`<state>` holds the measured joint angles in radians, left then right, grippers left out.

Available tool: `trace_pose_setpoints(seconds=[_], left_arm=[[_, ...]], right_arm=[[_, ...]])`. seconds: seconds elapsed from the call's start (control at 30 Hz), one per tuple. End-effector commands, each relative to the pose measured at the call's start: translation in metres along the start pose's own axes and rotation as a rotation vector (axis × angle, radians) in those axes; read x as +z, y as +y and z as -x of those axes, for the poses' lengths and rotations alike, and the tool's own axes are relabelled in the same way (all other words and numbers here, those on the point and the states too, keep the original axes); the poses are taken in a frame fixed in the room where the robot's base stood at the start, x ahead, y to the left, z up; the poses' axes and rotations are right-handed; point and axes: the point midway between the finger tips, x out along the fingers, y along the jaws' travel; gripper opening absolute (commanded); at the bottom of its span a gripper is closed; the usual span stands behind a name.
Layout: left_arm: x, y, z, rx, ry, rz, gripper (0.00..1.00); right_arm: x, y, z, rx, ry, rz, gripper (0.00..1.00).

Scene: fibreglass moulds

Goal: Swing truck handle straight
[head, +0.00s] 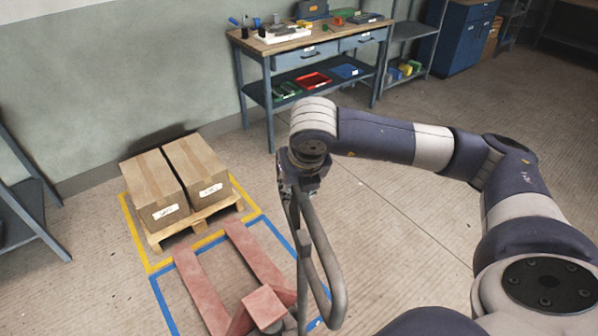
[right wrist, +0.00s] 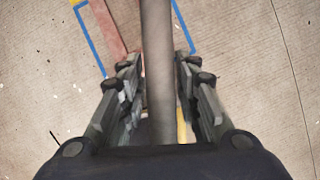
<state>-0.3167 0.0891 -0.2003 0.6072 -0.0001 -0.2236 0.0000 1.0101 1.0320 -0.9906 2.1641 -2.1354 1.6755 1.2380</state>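The pallet truck has red forks (head: 258,252) and a red body (head: 264,305) low in the head view. Its grey looped handle (head: 328,262) rises from the body, tilted, with its top at my right gripper (head: 287,190). In the right wrist view the grey handle bar (right wrist: 158,75) runs lengthwise between the fingers of my right gripper (right wrist: 158,72). The fingers stand apart on either side of the bar, with narrow floor gaps showing beside it, so the gripper looks open around it. My left gripper is not in view.
Two cardboard boxes (head: 196,168) sit on a wooden pallet (head: 207,217) inside yellow floor tape. Blue tape (head: 163,298) surrounds the truck. A workbench (head: 303,48) with tools stands behind, and a shelf (head: 28,205) stands at left.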

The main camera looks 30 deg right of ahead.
Motion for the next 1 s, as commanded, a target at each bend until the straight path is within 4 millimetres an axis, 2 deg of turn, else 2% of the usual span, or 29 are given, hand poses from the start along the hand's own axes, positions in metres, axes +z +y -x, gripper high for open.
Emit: trace_pose_setpoints(seconds=[0.13,0.4,0.6,0.63,0.7,0.77,1.0], left_arm=[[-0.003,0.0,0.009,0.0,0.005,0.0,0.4],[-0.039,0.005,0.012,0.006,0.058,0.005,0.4],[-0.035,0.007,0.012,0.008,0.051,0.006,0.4],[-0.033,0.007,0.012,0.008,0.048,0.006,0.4],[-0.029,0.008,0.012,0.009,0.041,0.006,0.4],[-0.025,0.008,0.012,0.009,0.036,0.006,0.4],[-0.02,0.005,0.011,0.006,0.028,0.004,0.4]], right_arm=[[0.0,0.0,-0.02,-0.001,0.003,0.0,0.3],[0.0,0.0,-0.036,0.0,-0.001,0.002,0.3],[0.0,0.0,-0.037,0.0,-0.001,0.002,0.3],[0.0,0.0,-0.037,0.0,-0.001,0.002,0.28],[0.0,0.0,-0.037,0.0,-0.001,0.001,0.12],[0.0,0.0,-0.036,0.0,-0.001,0.001,0.0],[0.0,0.0,-0.036,0.0,-0.001,0.001,0.0]])
